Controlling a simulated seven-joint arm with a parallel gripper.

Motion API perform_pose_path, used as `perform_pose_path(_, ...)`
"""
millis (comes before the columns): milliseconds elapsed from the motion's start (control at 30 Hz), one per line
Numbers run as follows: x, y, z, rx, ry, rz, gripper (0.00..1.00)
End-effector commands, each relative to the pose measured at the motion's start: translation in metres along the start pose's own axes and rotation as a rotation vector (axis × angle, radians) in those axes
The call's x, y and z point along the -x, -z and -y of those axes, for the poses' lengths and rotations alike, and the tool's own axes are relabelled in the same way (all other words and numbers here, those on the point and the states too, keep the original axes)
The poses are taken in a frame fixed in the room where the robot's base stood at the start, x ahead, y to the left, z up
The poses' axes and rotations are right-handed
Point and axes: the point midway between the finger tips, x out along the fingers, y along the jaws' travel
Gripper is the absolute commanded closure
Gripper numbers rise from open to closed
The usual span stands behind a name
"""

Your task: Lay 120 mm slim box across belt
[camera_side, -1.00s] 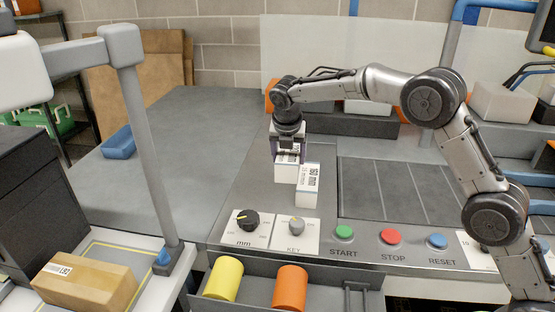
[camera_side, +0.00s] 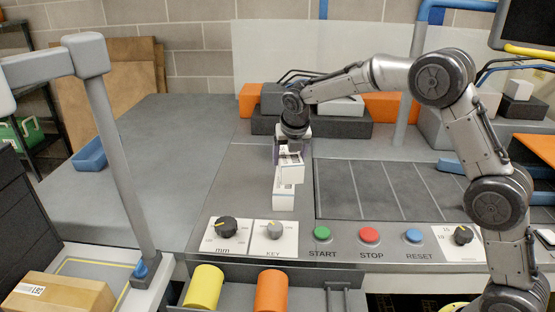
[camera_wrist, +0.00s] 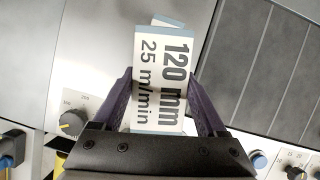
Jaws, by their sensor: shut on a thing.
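My gripper (camera_side: 290,150) is shut on a slim white box (camera_side: 291,171), above the grey console top. In the wrist view this box (camera_wrist: 161,80) lies between my two dark fingers (camera_wrist: 165,105) and reads "120 mm" and "25 m/min". A second white block (camera_side: 284,196) stands just below and in front of it in the side view. I cannot tell whether the two touch. A pale edge of something (camera_wrist: 168,20) shows past the held box in the wrist view. A dark panel with several thin lines (camera_side: 395,190) lies to the right; I cannot tell whether it is the belt.
Knobs (camera_side: 227,227) and the START (camera_side: 322,233), STOP (camera_side: 369,235) and RESET (camera_side: 413,236) buttons line the front edge. Grey and orange blocks (camera_side: 388,105) stand behind. A wide grey surface (camera_side: 160,150) lies left, largely clear, with a blue tray (camera_side: 90,155).

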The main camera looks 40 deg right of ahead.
Motion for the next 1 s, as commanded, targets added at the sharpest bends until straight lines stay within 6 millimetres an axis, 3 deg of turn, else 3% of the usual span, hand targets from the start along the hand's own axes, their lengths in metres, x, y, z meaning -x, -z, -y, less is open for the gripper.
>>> perform_pose_path(200, -0.037, -0.030, 0.077, -0.068, 0.031, -0.001, 0.98)
perform_pose_path(400, -0.054, -0.038, 0.132, -0.155, 0.070, -0.017, 0.98)
perform_pose_path(600, -0.058, -0.041, 0.153, -0.190, 0.087, -0.021, 0.98)
perform_pose_path(1000, -0.088, -0.028, 0.154, -0.191, 0.089, -0.023, 0.98)
